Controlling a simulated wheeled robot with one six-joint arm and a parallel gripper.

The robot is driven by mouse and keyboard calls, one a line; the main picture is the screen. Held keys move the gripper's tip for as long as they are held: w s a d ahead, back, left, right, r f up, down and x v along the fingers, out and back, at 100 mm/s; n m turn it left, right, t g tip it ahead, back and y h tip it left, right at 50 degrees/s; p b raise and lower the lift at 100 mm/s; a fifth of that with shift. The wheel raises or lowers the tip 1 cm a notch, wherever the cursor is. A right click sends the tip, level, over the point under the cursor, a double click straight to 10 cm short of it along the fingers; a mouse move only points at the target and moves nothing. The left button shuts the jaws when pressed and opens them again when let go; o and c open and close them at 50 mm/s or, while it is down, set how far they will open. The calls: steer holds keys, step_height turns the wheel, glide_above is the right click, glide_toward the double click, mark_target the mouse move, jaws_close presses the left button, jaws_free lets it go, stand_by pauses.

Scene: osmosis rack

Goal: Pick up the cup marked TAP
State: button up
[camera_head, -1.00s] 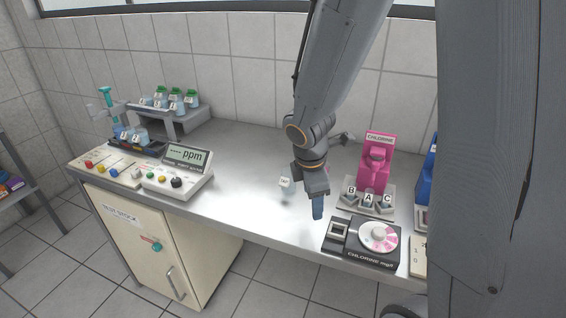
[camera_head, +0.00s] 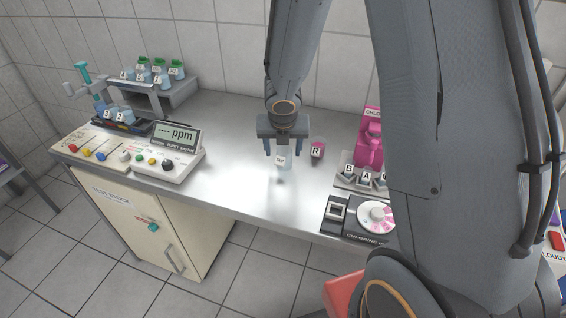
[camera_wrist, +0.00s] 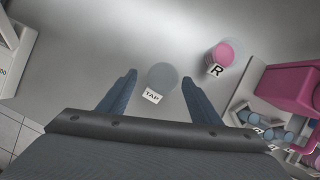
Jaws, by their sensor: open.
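The cup marked TAP (camera_wrist: 162,77) is a pale grey round cup with a white tag, standing on the metal bench. The jaws hold nothing. From these views I cannot tell the exact height of the fingers relative to the cup.
A pink cup marked R (camera_head: 317,150) stands close to the right. Further right are the pink chlorine device (camera_head: 370,140), its vial stand with A, B and C, and a dial box (camera_head: 360,217). A ppm meter (camera_head: 178,150) sits left. Bench between is clear.

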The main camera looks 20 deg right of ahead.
mark_target(284, 153)
steer(key=shift+b+x, duration=0.85)
steer(key=shift+x, duration=0.9)
steer(key=shift+s+d, duration=0.1)
steer(key=shift+d, duration=0.05)
steer(key=c, duration=1.1)
steer(key=shift+r, duration=0.15)
